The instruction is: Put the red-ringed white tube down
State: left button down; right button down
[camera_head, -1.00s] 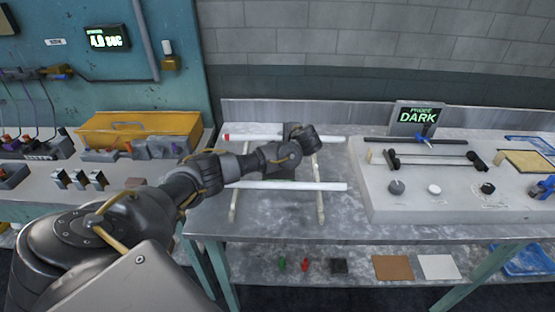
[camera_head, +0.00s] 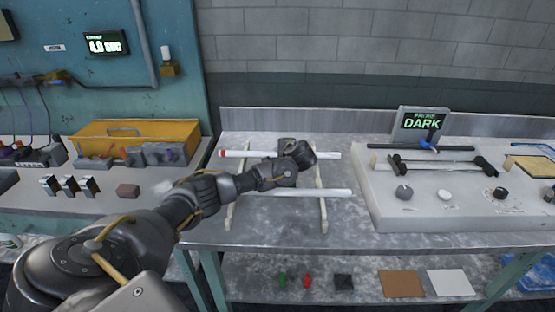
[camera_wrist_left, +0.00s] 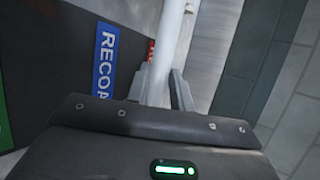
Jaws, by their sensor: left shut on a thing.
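The red-ringed white tube (camera_head: 250,154) lies crosswise over the far part of the two-rail rack (camera_head: 320,180), its red ring near its left end. My left gripper (camera_head: 288,156) is shut on it right of its middle; the gripper body hides that stretch. In the left wrist view the white tube (camera_wrist_left: 170,45) passes between the two grey fingers (camera_wrist_left: 160,88). I cannot tell whether the tube touches the rails. A second white tube (camera_head: 315,193) lies across the rack nearer the front, partly behind my arm. My right gripper is not in view.
The wall is behind. Bare metal bench (camera_head: 270,225) shows in front of the rack.

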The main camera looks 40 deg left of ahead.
pick_arm(q)
jog(key=shift+f, duration=0.25)
jog(key=c, duration=1.2)
grip_release()
jog(key=shift+f, duration=0.1)
jog(key=shift+c, duration=0.2)
